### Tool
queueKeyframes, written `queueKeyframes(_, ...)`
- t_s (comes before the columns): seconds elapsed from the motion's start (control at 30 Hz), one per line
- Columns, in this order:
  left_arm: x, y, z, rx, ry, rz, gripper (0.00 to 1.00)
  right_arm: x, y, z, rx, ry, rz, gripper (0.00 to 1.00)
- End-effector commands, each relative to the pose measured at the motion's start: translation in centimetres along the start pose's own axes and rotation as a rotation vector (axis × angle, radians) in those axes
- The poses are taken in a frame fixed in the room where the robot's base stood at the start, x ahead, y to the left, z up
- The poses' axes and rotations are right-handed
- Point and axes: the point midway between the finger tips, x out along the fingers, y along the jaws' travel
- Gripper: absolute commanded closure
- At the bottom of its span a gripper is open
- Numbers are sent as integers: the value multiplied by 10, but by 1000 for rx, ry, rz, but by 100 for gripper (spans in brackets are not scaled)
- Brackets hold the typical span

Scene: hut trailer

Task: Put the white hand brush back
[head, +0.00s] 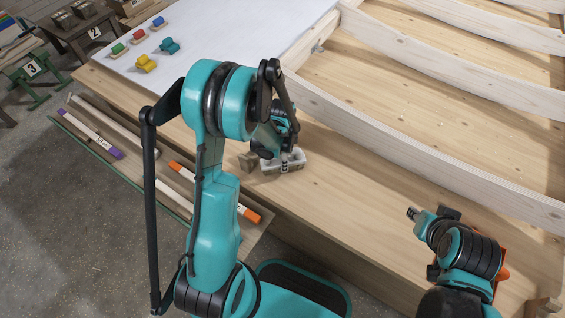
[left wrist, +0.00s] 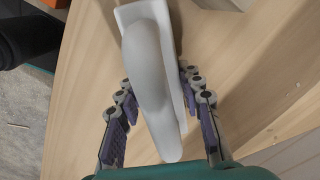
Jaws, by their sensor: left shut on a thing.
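The white hand brush (left wrist: 147,70) lies lengthwise between the purple-padded fingers of my left gripper (left wrist: 160,118) in the left wrist view, over bare wood. My left gripper is shut on it. In the head view my left gripper (head: 283,153) points down at the wooden bench (head: 340,185), with the pale brush (head: 293,165) partly hidden under it. I cannot tell whether the brush touches the bench. My right gripper (head: 428,214) is at the lower right, away from the brush; its fingers are too small to read.
A wooden frame with slats (head: 400,132) fills the right. A white sheet (head: 240,30) carries coloured pieces at the upper left. A low shelf (head: 120,160) with tools runs along the bench's left edge.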

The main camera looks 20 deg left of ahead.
Motion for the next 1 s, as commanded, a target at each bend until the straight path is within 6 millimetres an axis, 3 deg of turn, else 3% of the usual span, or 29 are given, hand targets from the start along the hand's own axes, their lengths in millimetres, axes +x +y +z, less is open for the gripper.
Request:
queueKeyframes(0.37, 5, 0, 0, 0, 0, 0, 100, 4, 0, 3, 0, 0, 0, 71)
queueKeyframes(0.4, 4, 0, 0, 0, 0, 0, 53, 3, 0, 2, 0, 0, 0, 71)
queueKeyframes(0.47, 4, 0, 0, 0, 0, 0, 43, 2, 0, 2, 0, 0, 0, 71)
queueKeyframes(0.83, -1, 0, 0, 0, 0, 0, 43, -2, 0, -1, 0, 0, 0, 71)
queueKeyframes(1.0, -32, 1, 0, 0, 0, 0, 43, -13, 0, -10, 0, 0, 0, 71)
